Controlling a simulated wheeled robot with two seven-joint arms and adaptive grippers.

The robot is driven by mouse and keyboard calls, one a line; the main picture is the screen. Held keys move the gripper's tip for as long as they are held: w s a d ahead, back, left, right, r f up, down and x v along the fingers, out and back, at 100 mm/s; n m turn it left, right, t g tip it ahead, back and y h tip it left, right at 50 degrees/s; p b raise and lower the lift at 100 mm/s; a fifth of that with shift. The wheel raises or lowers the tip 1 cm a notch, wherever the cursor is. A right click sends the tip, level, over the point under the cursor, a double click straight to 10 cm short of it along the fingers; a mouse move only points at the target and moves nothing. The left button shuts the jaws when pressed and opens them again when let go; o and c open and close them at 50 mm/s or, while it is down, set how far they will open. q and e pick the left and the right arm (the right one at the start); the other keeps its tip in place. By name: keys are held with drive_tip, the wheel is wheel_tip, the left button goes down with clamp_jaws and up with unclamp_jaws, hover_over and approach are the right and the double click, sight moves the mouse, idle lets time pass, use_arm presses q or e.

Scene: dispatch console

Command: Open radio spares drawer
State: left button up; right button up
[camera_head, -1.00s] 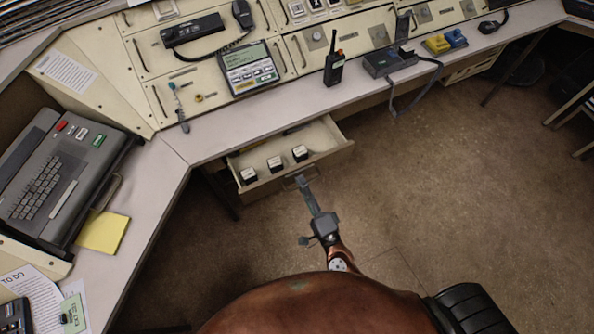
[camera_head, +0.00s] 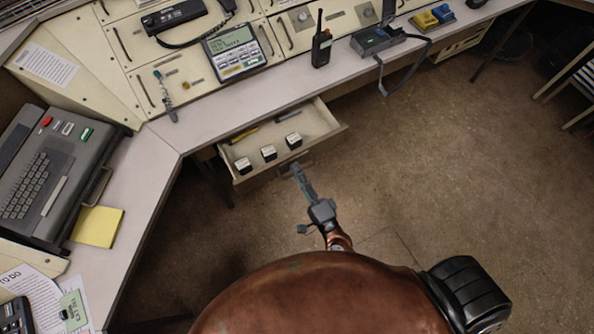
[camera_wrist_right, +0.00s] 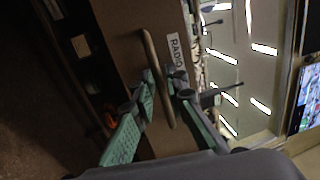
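The radio spares drawer (camera_head: 325,133) is pulled out from under the desk in the head view. Several small items lie in it, including white-topped blocks (camera_head: 269,153) and a yellow pen-like item (camera_head: 244,135). In the right wrist view its brown front carries a "RADIO" label (camera_wrist_right: 176,52) and a long bar handle (camera_wrist_right: 153,62). My right gripper (camera_head: 297,172) is at the drawer front. In the wrist view its teal fingers (camera_wrist_right: 166,100) stand apart on either side of the handle, with gaps showing. My left gripper is in neither view.
The desk (camera_head: 210,125) runs above the drawer, with a console unit (camera_head: 237,52) and a handheld radio (camera_head: 321,42) on it. A grey keyboard machine (camera_head: 40,175) stands at the left. The floor (camera_head: 430,170) right of my arm is clear.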

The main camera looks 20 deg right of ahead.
drive_tip(key=v, duration=1.2)
